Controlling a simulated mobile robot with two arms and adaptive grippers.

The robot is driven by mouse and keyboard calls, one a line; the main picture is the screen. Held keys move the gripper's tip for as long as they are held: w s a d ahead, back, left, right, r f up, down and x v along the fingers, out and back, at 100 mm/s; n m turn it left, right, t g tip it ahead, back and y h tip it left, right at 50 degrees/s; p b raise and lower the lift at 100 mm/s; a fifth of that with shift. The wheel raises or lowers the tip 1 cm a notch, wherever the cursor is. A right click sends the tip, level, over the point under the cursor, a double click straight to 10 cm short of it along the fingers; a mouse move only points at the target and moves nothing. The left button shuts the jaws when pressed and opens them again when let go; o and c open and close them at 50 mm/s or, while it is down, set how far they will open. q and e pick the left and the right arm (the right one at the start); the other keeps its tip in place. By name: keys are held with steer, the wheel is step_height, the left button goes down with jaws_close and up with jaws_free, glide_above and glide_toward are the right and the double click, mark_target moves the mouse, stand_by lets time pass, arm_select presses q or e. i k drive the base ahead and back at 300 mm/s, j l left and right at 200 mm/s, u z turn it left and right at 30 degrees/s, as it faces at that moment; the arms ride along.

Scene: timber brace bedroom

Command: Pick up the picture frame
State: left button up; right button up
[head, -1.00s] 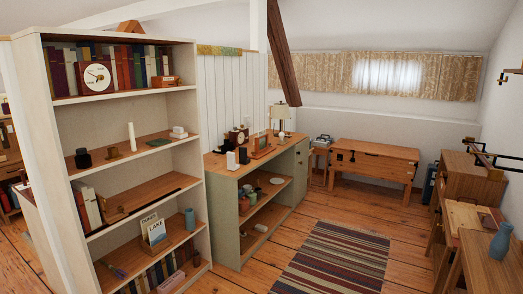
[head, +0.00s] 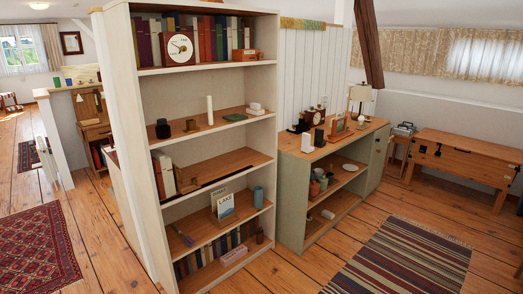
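A small wooden frame-like object (head: 338,128) stands upright on top of the low grey-green cabinet (head: 293,190), beside a dark clock; it looks like a picture frame, but is too small to tell for sure. A dark framed picture (head: 72,43) hangs on the far wall at the upper left. A printed "Lake" card or book (head: 223,205) leans on a lower shelf of the bookcase. Neither of my grippers shows in the head view.
The tall white bookcase (head: 127,150) stands in the centre left. A striped rug (head: 405,255) lies on clear floor at the right, and a red patterned rug (head: 35,245) at the left. A wooden bench (head: 465,158) stands by the back wall.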

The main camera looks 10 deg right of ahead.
mark_target(339, 132)
steer(key=i+l+z, duration=0.2)
steer(key=i+z, duration=0.15)
steer(key=i, duration=0.2)
steer(key=i+z, duration=0.35)
steer(key=i, duration=0.2)
steer(key=i+z, duration=0.4)
steer(key=i, duration=0.15)
steer(key=i+j, duration=0.1)
steer(key=i, duration=0.9)
steer(key=i+z, duration=0.1)
steer(key=i, duration=0.85)
